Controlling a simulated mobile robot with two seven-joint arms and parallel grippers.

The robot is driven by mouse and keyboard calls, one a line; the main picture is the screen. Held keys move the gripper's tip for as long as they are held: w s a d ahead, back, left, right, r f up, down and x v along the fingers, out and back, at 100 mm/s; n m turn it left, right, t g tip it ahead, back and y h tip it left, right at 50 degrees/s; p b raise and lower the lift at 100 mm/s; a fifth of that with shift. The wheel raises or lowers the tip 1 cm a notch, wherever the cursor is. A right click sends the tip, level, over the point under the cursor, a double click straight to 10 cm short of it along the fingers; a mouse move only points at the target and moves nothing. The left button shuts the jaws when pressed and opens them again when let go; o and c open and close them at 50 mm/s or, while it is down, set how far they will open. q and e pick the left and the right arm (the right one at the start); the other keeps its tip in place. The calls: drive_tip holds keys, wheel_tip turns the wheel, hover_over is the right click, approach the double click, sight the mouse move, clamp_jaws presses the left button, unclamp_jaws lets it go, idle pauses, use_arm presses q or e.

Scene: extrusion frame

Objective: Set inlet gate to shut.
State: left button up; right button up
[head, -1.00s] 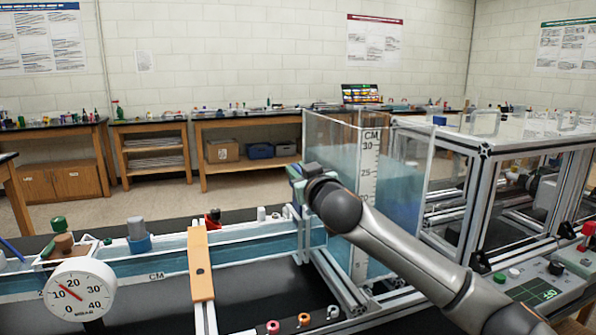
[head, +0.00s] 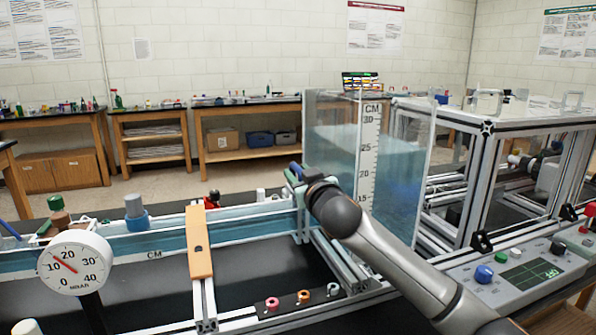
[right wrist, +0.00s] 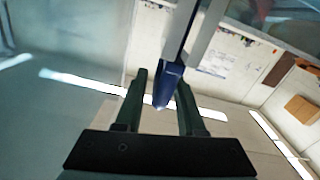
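A blue lever-like handle (right wrist: 172,85) reaches down between the fingers of my right gripper (right wrist: 160,105) in the right wrist view. The fingers stand apart, with a clear gap beside the handle, so the gripper is open around it. In the head view, my right gripper (head: 292,174) is at the channel end beside the clear water tank (head: 335,130), and a small blue part (head: 296,167) shows at its tip. The gripper and my arm hide most of the gate there. No label marks it as the inlet gate. My left gripper is in neither view.
The water channel (head: 170,245) runs left from the tank, with an orange bar (head: 199,242) across it. A round dial gauge (head: 75,262) stands at front left. A control panel (head: 525,272) and a framed rig (head: 487,180) are on the right.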

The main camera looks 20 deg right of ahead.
drive_tip(key=shift+o, duration=0.6)
drive_tip(key=shift+r, duration=0.1)
drive_tip(key=shift+s+r, duration=0.1)
drive_tip(key=shift+s, duration=0.05)
drive_tip(key=s, duration=1.2)
drive_tip(key=shift+s+d, duration=0.15)
